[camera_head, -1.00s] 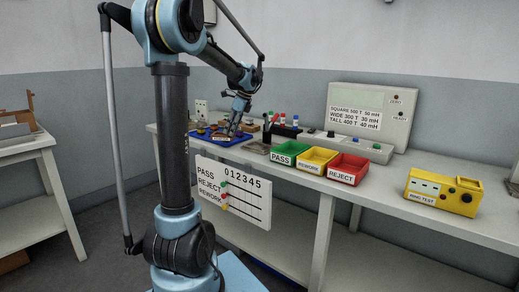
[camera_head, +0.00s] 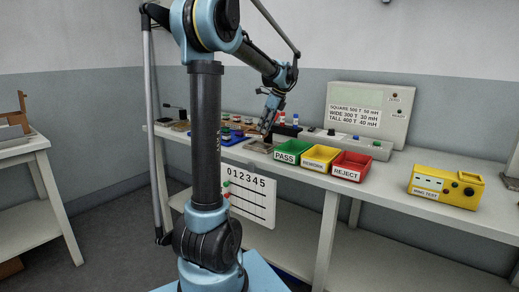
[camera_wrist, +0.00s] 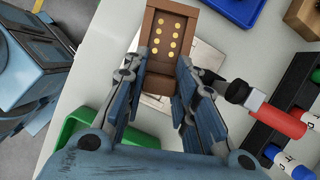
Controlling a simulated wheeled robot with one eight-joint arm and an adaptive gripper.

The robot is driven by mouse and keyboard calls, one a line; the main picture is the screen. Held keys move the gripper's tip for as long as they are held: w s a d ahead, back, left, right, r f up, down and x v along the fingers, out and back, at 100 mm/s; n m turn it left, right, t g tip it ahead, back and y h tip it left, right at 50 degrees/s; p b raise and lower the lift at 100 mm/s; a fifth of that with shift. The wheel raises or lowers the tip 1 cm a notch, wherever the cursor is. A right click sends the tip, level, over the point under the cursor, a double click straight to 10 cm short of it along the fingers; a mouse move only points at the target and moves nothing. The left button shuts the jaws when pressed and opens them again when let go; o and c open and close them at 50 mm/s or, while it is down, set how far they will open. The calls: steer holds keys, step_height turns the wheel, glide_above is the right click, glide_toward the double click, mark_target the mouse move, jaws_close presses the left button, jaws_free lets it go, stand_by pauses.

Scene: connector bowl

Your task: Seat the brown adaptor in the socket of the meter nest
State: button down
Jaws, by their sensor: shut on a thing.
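The brown adaptor (camera_wrist: 166,38) is a block with two rows of gold dots on its face; it shows in the wrist view. My gripper (camera_wrist: 163,70) is shut on it, with one finger on each side. In the head view my gripper (camera_head: 266,131) is over the bench, just left of the green PASS tray; the adaptor is too small to make out there. The meter (camera_head: 368,112) stands at the back of the bench with a low console (camera_head: 350,144) in front. I cannot tell which part is the nest socket.
A pale plate (camera_wrist: 207,58) lies beneath the adaptor. The green PASS tray (camera_head: 286,158), yellow REWORK tray (camera_head: 317,164) and red REJECT tray (camera_head: 346,173) line the front edge. A blue tray (camera_wrist: 238,8) lies beyond. A black rack (camera_wrist: 258,132) holds coloured cylinders. A yellow ring tester (camera_head: 440,202) stands right.

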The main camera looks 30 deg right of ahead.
step_height(320, 180, up, 5)
steer(key=s+m+h, duration=0.1)
steer(key=s+m, duration=0.1)
steer(key=m, duration=0.1)
steer(key=shift+t, duration=0.3)
steer(key=shift+s+d+f, duration=0.1)
steer(key=shift+f, duration=2.3)
steer(key=shift+s+d+f, duration=0.1)
steer(key=shift+f, duration=2.25)
steer(key=shift+f, duration=0.1)
steer(key=c, duration=1.3)
jaws_free()
